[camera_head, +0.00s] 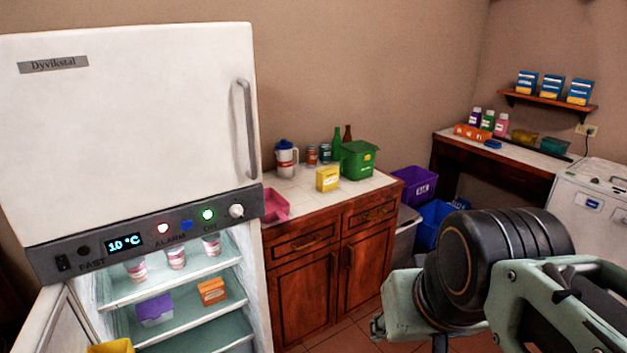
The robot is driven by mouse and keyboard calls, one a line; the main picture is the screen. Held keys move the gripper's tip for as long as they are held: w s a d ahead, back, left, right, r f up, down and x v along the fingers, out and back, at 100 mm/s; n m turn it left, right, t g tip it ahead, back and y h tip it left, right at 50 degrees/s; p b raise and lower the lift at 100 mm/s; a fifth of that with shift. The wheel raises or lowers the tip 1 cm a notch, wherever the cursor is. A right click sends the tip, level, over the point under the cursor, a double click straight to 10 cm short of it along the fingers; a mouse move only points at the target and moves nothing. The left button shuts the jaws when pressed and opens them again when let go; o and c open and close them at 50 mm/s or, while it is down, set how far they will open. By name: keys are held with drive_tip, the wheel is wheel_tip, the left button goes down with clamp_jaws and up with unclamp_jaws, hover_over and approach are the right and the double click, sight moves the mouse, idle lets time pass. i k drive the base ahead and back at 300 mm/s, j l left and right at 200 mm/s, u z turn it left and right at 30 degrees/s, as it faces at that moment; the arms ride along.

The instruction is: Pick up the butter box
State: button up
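No label on any box can be read as butter, so I cannot tell for sure which is the butter box. An orange box (211,291) is on a fridge shelf, right of a purple box (155,309). Part of another yellow thing (110,346) shows at the fridge's bottom edge. My arm and gripper (535,305) fill the lower right, well apart from these boxes. I cannot make out the fingertips or anything held.
The fridge (140,130) stands at left, its lower compartment open, with several cups inside. The counter (300,192) also holds a jug (286,160), a pink container (275,205) and a green bin (358,161). Purple (414,187) and blue (432,225) bins stand right of it. Some floor is clear.

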sight(327, 178)
drive_tip(key=i+l+u, duration=0.35)
drive_tip(key=i, duration=0.45)
drive_tip(key=i+l+u, duration=0.35)
drive_tip(key=i+l, duration=0.35)
drive_tip(key=i, duration=0.1)
